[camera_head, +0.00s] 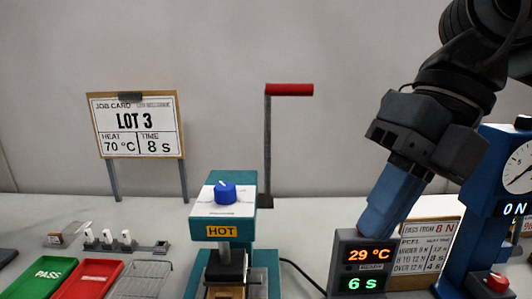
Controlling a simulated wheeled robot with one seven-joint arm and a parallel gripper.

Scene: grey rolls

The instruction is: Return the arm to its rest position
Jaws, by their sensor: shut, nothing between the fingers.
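My arm (462,75) comes in from the upper right and slants down to the left. My gripper (374,228) has blue fingers that are shut with nothing held. The fingertips point down at the top of a dark display box (345,270) that reads 29 °C and 6 s. I cannot tell whether they touch the box or are just apart from it.
A teal press (200,229) with a blue knob and a red-handled lever (289,90) stands at centre. A blue gauge stand (479,207) and a peel card (440,255) are at right. Green (40,284) and red (88,283) trays, a wire rack and a job card (136,125) are at left.

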